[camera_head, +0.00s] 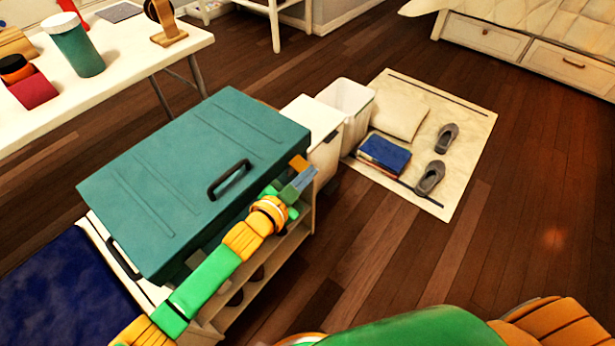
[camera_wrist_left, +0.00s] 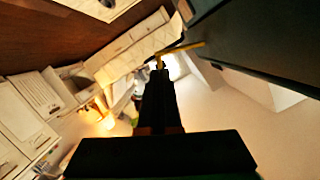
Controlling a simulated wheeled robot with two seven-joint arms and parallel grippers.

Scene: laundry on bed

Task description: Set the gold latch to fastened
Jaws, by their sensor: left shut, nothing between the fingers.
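A teal case (camera_head: 190,165) with a black handle lies on a low wooden shelf unit. My left arm reaches along the case's near side. My left gripper (camera_head: 299,183) is at the case's right-hand end, shut and empty. An orange-gold piece (camera_head: 299,162), probably the latch, shows just beyond it at the case's corner. In the left wrist view, the gold latch (camera_wrist_left: 182,48) is a thin bar beside the dark case side (camera_wrist_left: 260,45). The left fingertips (camera_wrist_left: 157,68) are close to the bar; I cannot tell whether they touch it. Its fastened state is unclear. My right gripper is out of view.
White bins (camera_head: 346,100) stand just beyond the case. A cream mat (camera_head: 470,120) holds a cushion, a blue book and grey slippers. A white table (camera_head: 130,55) with several items is at upper left. Open wooden floor (camera_head: 480,230) lies to the right.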

